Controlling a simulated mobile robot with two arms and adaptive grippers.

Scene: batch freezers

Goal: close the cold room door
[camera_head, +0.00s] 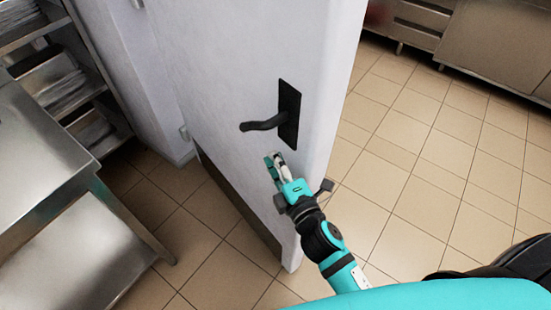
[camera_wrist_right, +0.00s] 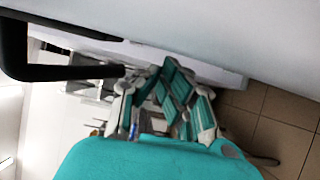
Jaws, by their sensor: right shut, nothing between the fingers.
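The cold room door (camera_head: 240,75) is a thick white panel standing open in the middle of the head view, with a dark plate along its lower part. Its black lever handle (camera_head: 265,124) sits on a black plate near the free edge. In the right wrist view the handle (camera_wrist_right: 60,72) reaches in from the left, and the door face (camera_wrist_right: 230,40) spans the top. My right gripper (camera_head: 277,163) is shut and empty, just below the handle and close to the door face. I cannot tell whether it touches the door. My left gripper is not in view.
A steel table (camera_head: 35,155) with a lower shelf stands at the left, near the door. A metal rack (camera_head: 65,75) with trays is at the upper left. Steel cabinets (camera_head: 495,45) line the upper right. The tiled floor (camera_head: 430,150) to the right is clear.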

